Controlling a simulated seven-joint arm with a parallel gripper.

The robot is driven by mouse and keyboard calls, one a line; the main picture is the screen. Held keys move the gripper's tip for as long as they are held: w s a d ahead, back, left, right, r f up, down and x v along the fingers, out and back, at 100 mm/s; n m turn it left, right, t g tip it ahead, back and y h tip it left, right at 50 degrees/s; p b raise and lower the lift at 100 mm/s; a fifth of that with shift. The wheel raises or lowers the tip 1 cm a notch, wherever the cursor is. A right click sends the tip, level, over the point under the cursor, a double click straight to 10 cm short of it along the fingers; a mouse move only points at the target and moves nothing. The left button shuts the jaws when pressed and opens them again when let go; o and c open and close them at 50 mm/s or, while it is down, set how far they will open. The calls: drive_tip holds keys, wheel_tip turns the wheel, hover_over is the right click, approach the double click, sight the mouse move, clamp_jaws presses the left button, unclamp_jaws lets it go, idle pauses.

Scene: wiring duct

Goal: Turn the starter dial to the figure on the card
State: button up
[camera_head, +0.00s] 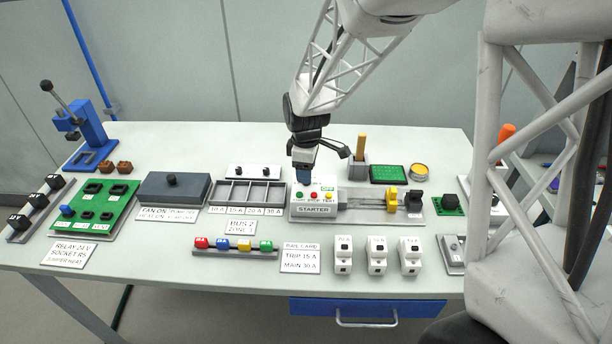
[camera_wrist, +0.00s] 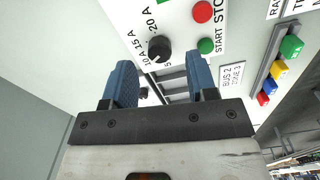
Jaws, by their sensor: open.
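The starter (camera_head: 314,210) is a light box with green and red buttons. Its black dial (camera_wrist: 159,48) shows in the wrist view, ringed by the figures 10 A, 15 A and 20 A. A small white mark on the dial points down-left, seemingly nearer 10 A than 15 A. My gripper (camera_head: 305,178) is above the left part of the starter and hides the dial in the head view. In the wrist view my gripper (camera_wrist: 162,76) is open and empty, its blue fingertips apart below the dial. The rail card (camera_head: 300,258) reads TRIP 15 A, MAIN 30 A.
The red stop button (camera_wrist: 202,11) and green start button (camera_wrist: 206,46) are close beside the dial. A grey divided tray (camera_head: 249,193) stands left of the starter. A rail with yellow and black parts (camera_head: 390,200) adjoins its right. Several white breakers (camera_head: 377,255) stand in front.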

drive_tip(key=shift+f, duration=1.3)
drive_tip(key=shift+c, duration=0.4)
drive_tip(key=c, duration=0.9)
drive_tip(key=shift+o, duration=0.2)
drive_tip(key=shift+m, duration=0.3)
drive_tip(key=m, duration=1.1)
drive_tip(key=shift+w, duration=0.1)
